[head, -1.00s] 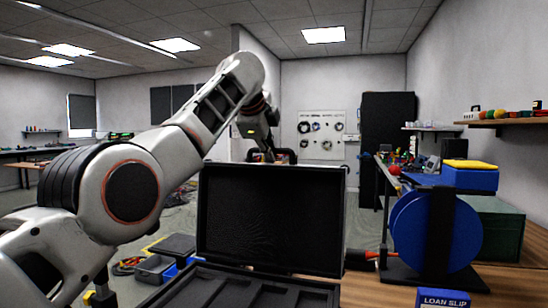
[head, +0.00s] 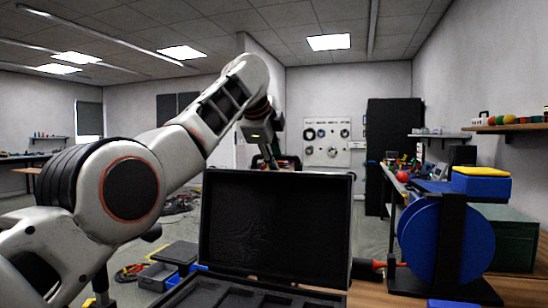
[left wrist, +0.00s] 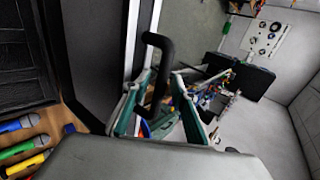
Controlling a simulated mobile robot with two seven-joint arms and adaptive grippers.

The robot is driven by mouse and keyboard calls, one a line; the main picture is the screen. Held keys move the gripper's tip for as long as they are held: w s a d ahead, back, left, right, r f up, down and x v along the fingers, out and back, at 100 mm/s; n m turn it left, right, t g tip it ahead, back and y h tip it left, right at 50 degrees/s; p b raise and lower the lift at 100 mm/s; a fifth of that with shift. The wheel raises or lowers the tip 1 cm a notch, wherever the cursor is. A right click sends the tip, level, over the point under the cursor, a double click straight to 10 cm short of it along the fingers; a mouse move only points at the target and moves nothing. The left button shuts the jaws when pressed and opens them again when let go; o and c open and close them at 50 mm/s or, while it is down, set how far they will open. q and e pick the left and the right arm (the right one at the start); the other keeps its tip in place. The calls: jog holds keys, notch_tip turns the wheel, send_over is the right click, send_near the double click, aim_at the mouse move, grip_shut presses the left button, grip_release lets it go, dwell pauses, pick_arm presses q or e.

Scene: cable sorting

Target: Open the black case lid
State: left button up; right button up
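The black case lid (head: 275,220) stands upright, its dark inner face toward me in the head view. The case base (head: 250,297) lies open below it, with several recesses; its lower part is cut off by the frame. My left gripper (head: 271,157) reaches over behind the lid, its fingers mostly hidden there. In the left wrist view my left gripper (left wrist: 165,76) is open, with green-lined fingers spread apart. The black case handle (left wrist: 166,58) shows at and between these fingers; I cannot tell whether they touch it. My right gripper is not in view.
A blue cable reel (head: 445,245) on a black stand is right of the case on the wooden table. A red-and-black tool (head: 370,266) lies between them. Grey and blue bins (head: 160,272) are at lower left. Colored-handled tools (left wrist: 22,148) show in the left wrist view.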

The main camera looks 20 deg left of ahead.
pick_arm(q)
jog(key=shift+s+d+r, duration=0.15)
jog(key=shift+s+r, duration=0.35)
jog(key=shift+r, duration=0.05)
jog(key=v, duration=1)
jog(key=shift+s, duration=0.3)
jog(key=shift+r, duration=0.2)
